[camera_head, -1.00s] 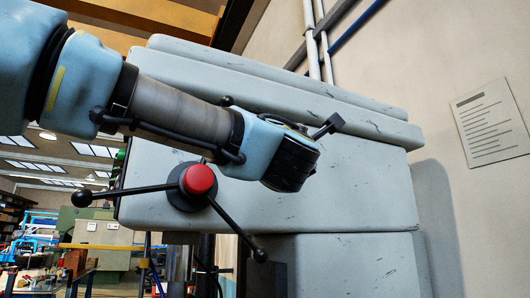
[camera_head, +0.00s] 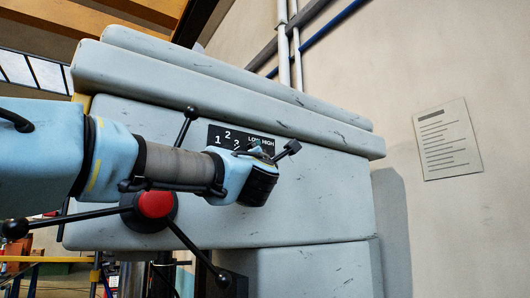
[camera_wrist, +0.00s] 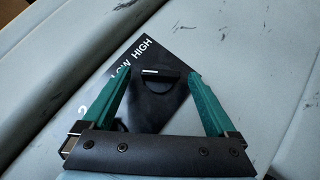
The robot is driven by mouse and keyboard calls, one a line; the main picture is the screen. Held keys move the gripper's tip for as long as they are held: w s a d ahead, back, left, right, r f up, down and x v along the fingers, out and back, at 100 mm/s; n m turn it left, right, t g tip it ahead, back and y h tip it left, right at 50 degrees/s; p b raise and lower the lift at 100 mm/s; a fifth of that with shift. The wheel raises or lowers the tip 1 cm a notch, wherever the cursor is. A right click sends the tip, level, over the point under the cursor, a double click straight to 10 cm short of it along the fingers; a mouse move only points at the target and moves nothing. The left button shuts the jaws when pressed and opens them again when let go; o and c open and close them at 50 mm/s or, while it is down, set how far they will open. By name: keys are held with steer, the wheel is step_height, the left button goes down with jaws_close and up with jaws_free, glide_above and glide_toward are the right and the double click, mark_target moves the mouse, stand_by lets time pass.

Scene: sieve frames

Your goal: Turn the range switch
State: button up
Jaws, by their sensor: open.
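The range switch (camera_wrist: 160,78) is a small dark knob with a white mark, on a black label plate (camera_wrist: 150,50) lettered LOW and HIGH in the wrist view. My gripper (camera_wrist: 158,74) is open, with its two green fingers on either side of the switch. I cannot tell whether either finger touches it. In the head view the plate (camera_head: 228,135) with numbers and LOW HIGH sits on the grey machine head (camera_head: 310,200). My gripper (camera_head: 257,147) is at the plate's lower edge there and hides the switch.
A red-centred hub (camera_head: 156,204) with black ball-ended levers stands out from the machine just below my arm. A paper notice (camera_head: 447,139) hangs on the wall at right.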

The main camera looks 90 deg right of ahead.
steer(key=shift+d, duration=0.1)
steer(key=shift+c, duration=0.4)
steer(key=c, duration=1.3)
steer(key=shift+r, duration=0.1)
steer(key=shift+p, duration=0.4)
steer(key=m+y+p, duration=0.2)
steer(key=m+p, duration=0.1)
steer(key=m+g+y+p, duration=0.1)
steer(key=m+p, duration=0.1)
steer(key=shift+r+y, duration=0.3)
steer(key=shift+r, duration=0.05)
steer(key=shift+w+m+y, duration=0.1)
steer(key=shift+m+y, duration=0.4)
